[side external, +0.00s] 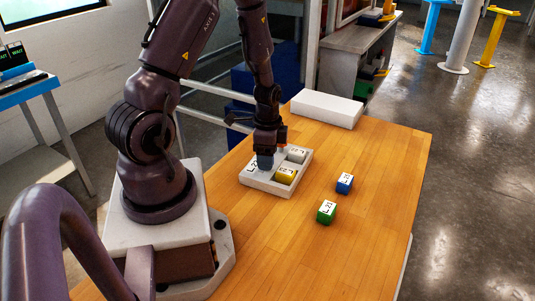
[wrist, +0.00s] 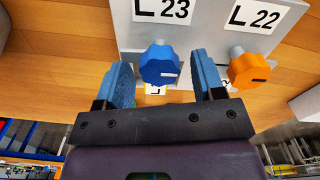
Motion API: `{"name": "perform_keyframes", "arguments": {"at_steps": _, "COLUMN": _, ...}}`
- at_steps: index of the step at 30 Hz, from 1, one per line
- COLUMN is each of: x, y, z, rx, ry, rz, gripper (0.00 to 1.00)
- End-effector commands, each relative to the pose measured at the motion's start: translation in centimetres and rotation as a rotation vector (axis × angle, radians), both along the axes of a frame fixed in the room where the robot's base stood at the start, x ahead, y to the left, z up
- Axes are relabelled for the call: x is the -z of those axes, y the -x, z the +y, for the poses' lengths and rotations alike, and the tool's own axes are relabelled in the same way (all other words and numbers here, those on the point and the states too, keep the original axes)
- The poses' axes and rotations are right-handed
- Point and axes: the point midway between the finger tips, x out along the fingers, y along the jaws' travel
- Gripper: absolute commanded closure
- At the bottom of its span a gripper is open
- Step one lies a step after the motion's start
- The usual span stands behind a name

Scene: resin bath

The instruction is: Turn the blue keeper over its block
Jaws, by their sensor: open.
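The blue keeper (wrist: 160,65) is a faceted knob with a white mark, on a short pale stem at the edge of a grey surface (wrist: 200,38) labelled L 23. In the wrist view my gripper (wrist: 163,78) is open, one blue-padded finger on each side of the keeper, with gaps showing. In the side view my gripper (side external: 268,160) is low over the left part of a white tray (side external: 262,187) and hides the blue keeper. I cannot tell whether either finger touches it.
An orange keeper (wrist: 248,70) by label L 22 sits just right of my right finger. A blue block (side external: 344,184) and green block (side external: 326,212) lie on open table. A white box (side external: 327,109) stands behind.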

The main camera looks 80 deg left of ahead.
Motion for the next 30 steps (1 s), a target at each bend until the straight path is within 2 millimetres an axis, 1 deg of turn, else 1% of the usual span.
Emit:
{"name": "perform_keyframes", "arguments": {"at_steps": 1, "x": -0.02, "y": 0.0, "z": 0.0, "rx": 0.0, "ry": 0.0, "rz": 0.0, "gripper": 0.42}}
{"name": "perform_keyframes", "arguments": {"at_steps": 2, "x": -0.02, "y": 0.0, "z": 0.01, "rx": 0.0, "ry": 0.0, "rz": 0.0, "gripper": 0.49}}
{"name": "perform_keyframes", "arguments": {"at_steps": 3, "x": -0.02, "y": 0.0, "z": 0.0, "rx": 0.0, "ry": 0.0, "rz": 0.0, "gripper": 0.58}}
{"name": "perform_keyframes", "arguments": {"at_steps": 5, "x": -0.03, "y": 0.0, "z": 0.0, "rx": 0.0, "ry": 0.0, "rz": 0.0, "gripper": 0.72}}
{"name": "perform_keyframes", "arguments": {"at_steps": 6, "x": -0.03, "y": -0.01, "z": 0.0, "rx": 0.0, "ry": 0.0, "rz": 0.0, "gripper": 0.81}}
{"name": "perform_keyframes", "arguments": {"at_steps": 7, "x": -0.03, "y": 0.0, "z": 0.0, "rx": 0.0, "ry": 0.0, "rz": 0.0, "gripper": 0.87}}
{"name": "perform_keyframes", "arguments": {"at_steps": 14, "x": -0.04, "y": 0.0, "z": 0.0, "rx": -0.011, "ry": 0.0, "rz": 0.0, "gripper": 0.87}}
{"name": "perform_keyframes", "arguments": {"at_steps": 20, "x": -0.05, "y": -0.01, "z": 0.0, "rx": -0.078, "ry": 0.0, "rz": 0.0, "gripper": 0.87}}
{"name": "perform_keyframes", "arguments": {"at_steps": 26, "x": -0.06, "y": -0.01, "z": 0.02, "rx": -0.218, "ry": 0.0, "rz": 0.001, "gripper": 0.87}}
{"name": "perform_keyframes", "arguments": {"at_steps": 30, "x": -0.07, "y": 0.0, "z": 0.05, "rx": -0.346, "ry": 0.0, "rz": 0.001, "gripper": 0.87}}
